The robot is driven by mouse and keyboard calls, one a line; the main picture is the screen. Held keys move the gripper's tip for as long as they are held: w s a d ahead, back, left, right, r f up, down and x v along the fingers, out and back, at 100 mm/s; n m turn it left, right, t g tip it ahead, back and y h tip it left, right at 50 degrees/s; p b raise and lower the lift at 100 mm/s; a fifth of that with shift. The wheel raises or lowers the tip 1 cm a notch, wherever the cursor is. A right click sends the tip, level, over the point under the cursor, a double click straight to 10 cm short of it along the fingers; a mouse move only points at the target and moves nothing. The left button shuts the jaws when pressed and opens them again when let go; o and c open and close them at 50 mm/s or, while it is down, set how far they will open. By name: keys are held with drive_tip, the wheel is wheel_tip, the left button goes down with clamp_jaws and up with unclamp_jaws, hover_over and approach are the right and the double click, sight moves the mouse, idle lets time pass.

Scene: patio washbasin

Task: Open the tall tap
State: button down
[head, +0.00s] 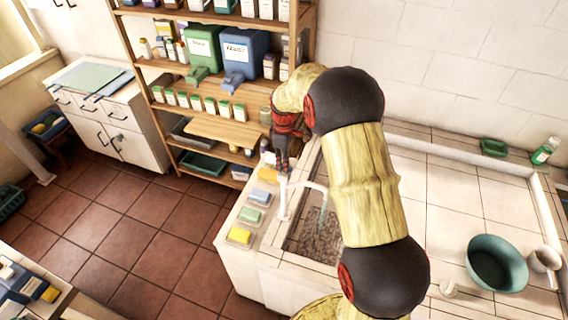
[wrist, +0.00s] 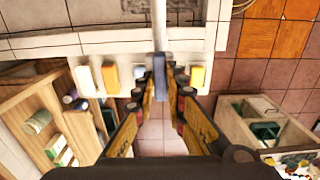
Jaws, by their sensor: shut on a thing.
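The tall tap (head: 284,200) is pale and stands at the left edge of the sunken basin (head: 312,243), its spout reaching right over it. A thin greenish streak (head: 323,215) shows below the spout end; it looks like water. In the head view the fingers mostly hide the lever.
Soap dishes with yellow (head: 240,235), green (head: 251,214) and blue (head: 257,195) pieces line the counter's left edge. A teal bowl (head: 497,262) and white mug (head: 545,259) stand at right. A loaded wooden shelf (head: 225,130) is close behind my gripper.

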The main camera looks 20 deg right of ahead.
drive_tip(key=c, duration=1.9)
unclamp_jaws()
drive_tip(key=shift+o, duration=0.4)
wheel_tip(320, 180, up, 12)
